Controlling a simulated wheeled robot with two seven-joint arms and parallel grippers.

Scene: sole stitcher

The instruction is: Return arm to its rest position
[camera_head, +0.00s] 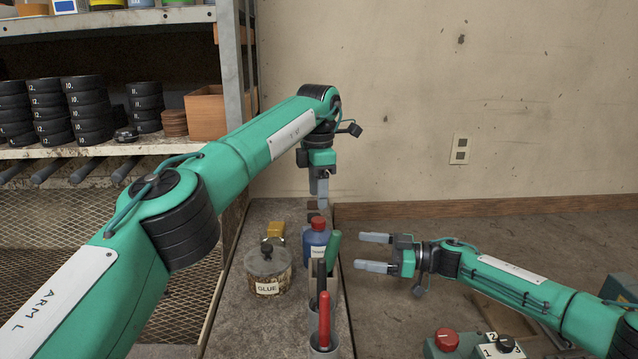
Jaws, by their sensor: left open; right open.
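My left arm reaches in from the left, raised over the bench, and its gripper (321,196) points straight down. Its fingers are seen edge-on above the far part of the bench, just behind the blue bottle (315,240) with a red cap. Nothing shows held in it. My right arm comes in from the right, and its gripper (374,253) points left with two grey fingers spread apart and nothing between them. The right fingertips are near the bench's right edge, beside the bottle and a green-handled tool (333,250).
A glue pot (268,270) and a cup (323,345) with a red-handled tool stand on the narrow bench (240,320). A shelf (100,20) with black rolls stands at left. A control box with a red button (446,340) is at lower right.

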